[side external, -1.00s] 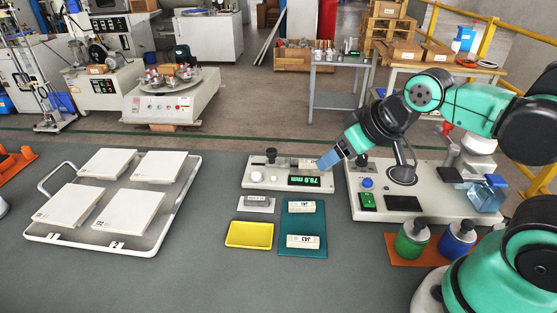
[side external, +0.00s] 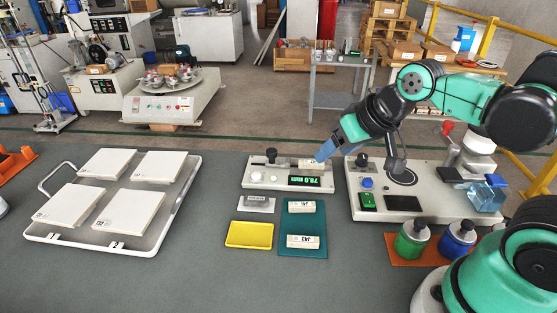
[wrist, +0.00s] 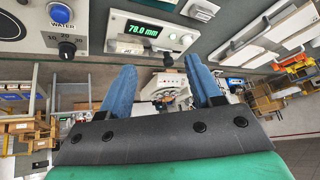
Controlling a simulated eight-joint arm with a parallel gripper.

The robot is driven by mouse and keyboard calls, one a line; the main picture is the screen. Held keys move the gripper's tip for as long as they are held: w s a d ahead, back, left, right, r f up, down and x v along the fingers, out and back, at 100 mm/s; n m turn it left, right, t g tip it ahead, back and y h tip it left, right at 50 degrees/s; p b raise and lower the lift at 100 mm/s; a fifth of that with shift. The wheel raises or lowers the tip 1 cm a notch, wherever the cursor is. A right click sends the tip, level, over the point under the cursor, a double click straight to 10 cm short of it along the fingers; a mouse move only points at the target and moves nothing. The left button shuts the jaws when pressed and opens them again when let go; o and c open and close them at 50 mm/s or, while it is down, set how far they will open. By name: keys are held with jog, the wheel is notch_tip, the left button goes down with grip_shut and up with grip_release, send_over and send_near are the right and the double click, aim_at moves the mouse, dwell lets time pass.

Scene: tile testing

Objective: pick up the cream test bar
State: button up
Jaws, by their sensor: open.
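Two more cream bars with dark markings lie apart on a teal mat (side external: 302,224): an upper bar (side external: 301,207) and a lower bar (side external: 303,241). My gripper (side external: 320,155) is by the right end of the gauge's bar; I cannot tell whether it touches. In the wrist view my gripper (wrist: 162,72) has its two blue fingers wide apart with no bar visible between them. The gauge (wrist: 118,40) shows at the top there.
A grey block (side external: 257,203) and a yellow tray (side external: 250,235) sit left of the mat. A white-framed rack (side external: 178,215) with several tiles stands at left. A machine with a blue button (side external: 420,205) and an orange mat (side external: 400,257) with two bottles are at right.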

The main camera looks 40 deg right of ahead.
jog(key=w+d+f+m+g+y, duration=0.15)
jog(key=w+d+m, duration=0.35)
jog(key=m, duration=0.8)
jog(key=m+g+y, duration=0.1)
jog(key=m+g, duration=0.1)
jog(key=m, duration=0.9)
send_over(313, 162)
jog(key=s+d, duration=0.2)
notch_tip(313, 162, down, 5)
jog(key=shift+a+f, duration=0.15)
jog(key=shift+f+m+y, duration=0.2)
jog(key=shift+m+y, duration=0.05)
jog(key=shift+m, duration=0.15)
jog(key=shift+w+f, duration=0.2)
jog(key=shift+f, duration=0.15)
jog(key=shift+x, duration=2.4)
grip_shut()
